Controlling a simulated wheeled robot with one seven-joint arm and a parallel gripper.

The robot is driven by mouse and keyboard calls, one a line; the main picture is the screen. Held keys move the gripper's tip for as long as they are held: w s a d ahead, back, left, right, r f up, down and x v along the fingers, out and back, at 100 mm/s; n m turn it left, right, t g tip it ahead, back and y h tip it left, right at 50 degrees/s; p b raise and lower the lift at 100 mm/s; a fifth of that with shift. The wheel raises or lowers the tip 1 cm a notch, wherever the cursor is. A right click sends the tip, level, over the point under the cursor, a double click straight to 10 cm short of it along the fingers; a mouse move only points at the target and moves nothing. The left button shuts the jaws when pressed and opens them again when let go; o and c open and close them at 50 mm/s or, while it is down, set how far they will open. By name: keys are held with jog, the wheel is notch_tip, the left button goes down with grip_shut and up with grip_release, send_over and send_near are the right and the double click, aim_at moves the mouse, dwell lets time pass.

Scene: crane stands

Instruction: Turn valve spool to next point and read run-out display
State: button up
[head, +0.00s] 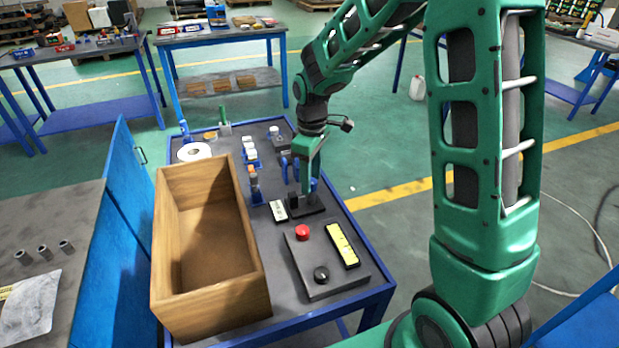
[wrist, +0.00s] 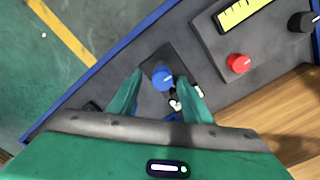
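The spool, which I take to be the blue round piece with a white line on top (wrist: 163,77), stands on a dark square base plate (wrist: 155,60); the base also shows in the head view (head: 307,206). My gripper (head: 307,188) points down over it. In the wrist view, my gripper (wrist: 162,82) is open, one finger on each side of the blue piece, with gaps visible. A small white display box (head: 279,211) lies left of the base in the head view. Its reading is too small to tell, and my finger partly hides it in the wrist view.
A panel with a red button (head: 303,232), a black knob (head: 321,275) and a yellow strip (head: 342,246) lies at the near right. An open wooden crate (head: 246,225) fills the left side. Small parts and a white ring (head: 194,152) stand farther back.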

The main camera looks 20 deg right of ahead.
aim_at(313, 181)
jog(key=shift+s, duration=0.1)
notch_tip(313, 181, up, 11)
jog(key=shift+f, duration=0.15)
dwell(0.4)
dwell(0.4)
jog(key=s+d+r+m, duration=0.3)
jog(key=s+d+m, duration=0.4)
jog(key=s+d, duration=0.6)
jog(key=s+d+f+m, duration=0.1)
jog(key=s+m, duration=0.3)
jog(key=s, duration=0.5)
jog(key=s+d+f+m, duration=0.2)
jog(key=s+m, duration=0.2)
jog(key=s, duration=0.5)
jog(key=shift+s+d, duration=0.25)
jog(key=shift+s, duration=0.15)
